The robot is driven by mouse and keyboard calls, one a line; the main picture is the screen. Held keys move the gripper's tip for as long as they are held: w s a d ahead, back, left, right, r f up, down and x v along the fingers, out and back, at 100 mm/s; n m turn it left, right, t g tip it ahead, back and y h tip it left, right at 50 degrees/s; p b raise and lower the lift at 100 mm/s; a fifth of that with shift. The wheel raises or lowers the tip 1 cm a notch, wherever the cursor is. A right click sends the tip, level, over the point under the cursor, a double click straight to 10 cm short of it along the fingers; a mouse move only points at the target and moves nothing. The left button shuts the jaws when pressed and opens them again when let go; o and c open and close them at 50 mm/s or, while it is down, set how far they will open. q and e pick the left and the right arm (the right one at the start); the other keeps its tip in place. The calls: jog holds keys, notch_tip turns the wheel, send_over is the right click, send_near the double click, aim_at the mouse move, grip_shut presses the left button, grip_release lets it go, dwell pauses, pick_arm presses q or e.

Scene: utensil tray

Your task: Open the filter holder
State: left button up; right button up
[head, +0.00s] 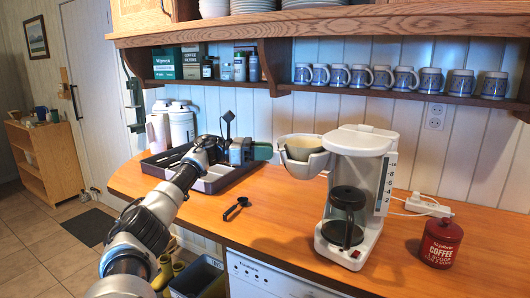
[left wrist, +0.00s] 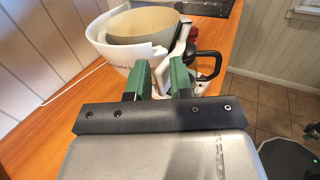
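The white coffee maker (head: 362,150) stands on the wooden counter. Its filter holder (head: 303,170) juts out to the left of the body, its top uncovered, with a beige lining inside. In the left wrist view the filter holder (left wrist: 112,57) is just beyond the fingers, with the black-handled pot partly visible behind it. My left gripper (head: 266,151) is to the left of the filter holder, its green fingers pointing at it. In the left wrist view the gripper (left wrist: 161,76) has its fingers apart, nothing clearly held; contact cannot be told. My right gripper is out of view.
A dark utensil tray (head: 215,184) lies under my left arm. A black scoop (head: 236,208) lies on open counter in front. A red coffee canister (head: 440,242) and a power strip (head: 428,206) are at the right. A mug shelf (head: 400,98) hangs above.

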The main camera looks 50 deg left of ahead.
pick_arm(q)
jog(key=b+v, duration=0.2)
jog(key=v, duration=0.8)
jog(key=shift+s+a, duration=0.25)
jog(key=shift+s, duration=0.05)
